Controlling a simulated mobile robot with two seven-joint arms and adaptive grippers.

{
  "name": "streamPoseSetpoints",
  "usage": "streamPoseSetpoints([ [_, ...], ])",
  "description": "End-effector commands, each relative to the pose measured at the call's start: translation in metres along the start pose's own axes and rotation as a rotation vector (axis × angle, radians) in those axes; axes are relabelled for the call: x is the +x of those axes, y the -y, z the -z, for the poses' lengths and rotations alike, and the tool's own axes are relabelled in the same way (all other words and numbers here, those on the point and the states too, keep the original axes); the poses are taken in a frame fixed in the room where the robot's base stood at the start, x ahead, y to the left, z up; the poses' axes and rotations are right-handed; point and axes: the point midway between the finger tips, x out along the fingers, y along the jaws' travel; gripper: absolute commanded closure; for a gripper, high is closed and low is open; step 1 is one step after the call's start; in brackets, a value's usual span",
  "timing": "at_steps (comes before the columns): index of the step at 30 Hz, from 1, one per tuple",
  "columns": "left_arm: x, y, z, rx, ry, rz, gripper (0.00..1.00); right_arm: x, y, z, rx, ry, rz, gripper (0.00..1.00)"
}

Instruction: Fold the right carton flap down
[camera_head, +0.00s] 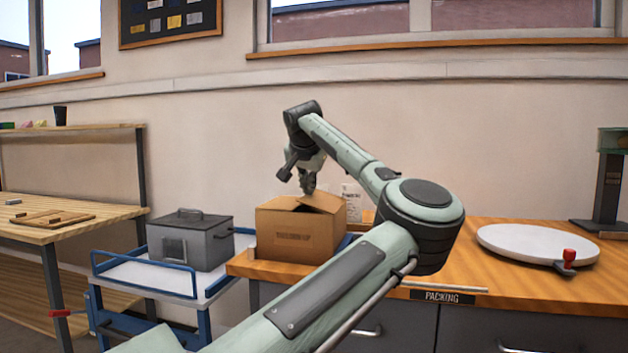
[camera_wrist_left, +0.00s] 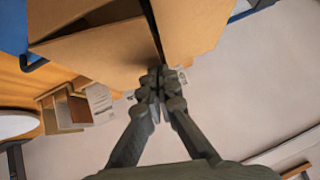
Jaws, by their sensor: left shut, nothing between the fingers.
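The brown cardboard carton (camera_head: 295,240) stands at the left end of the packing bench. Its right flap (camera_head: 325,202) looks tilted a little above the top, with a dark gap beside it. My left gripper (camera_head: 308,188) is shut and empty, pointing down just above or at the carton's top. In the left wrist view my gripper's fingertips (camera_wrist_left: 158,82) are at the edge of a carton panel (camera_wrist_left: 105,52), near the gap between two panels. I cannot tell whether they touch it. My right gripper is not in view.
The wooden packing bench (camera_head: 520,275) carries a white round turntable (camera_head: 530,240) at the right. A small labelled box (camera_head: 352,203) is behind the carton. A blue-railed cart (camera_head: 150,272) with a grey metal box (camera_head: 190,243) stands to the left.

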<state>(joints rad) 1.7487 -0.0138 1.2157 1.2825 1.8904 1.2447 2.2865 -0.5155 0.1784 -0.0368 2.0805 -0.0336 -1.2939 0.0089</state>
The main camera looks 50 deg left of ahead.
Motion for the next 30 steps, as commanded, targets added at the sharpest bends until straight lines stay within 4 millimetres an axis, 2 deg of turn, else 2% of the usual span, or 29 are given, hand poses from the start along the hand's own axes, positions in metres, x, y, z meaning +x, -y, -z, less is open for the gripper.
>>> streamPoseSetpoints([
  [10,0.0085,0.0031,-0.0081,-0.002,0.0,-0.003,1.0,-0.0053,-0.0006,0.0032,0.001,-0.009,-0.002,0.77],
  [30,0.0077,0.0042,-0.0074,-0.001,0.0,-0.002,1.0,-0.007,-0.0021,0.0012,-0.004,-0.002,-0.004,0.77],
])
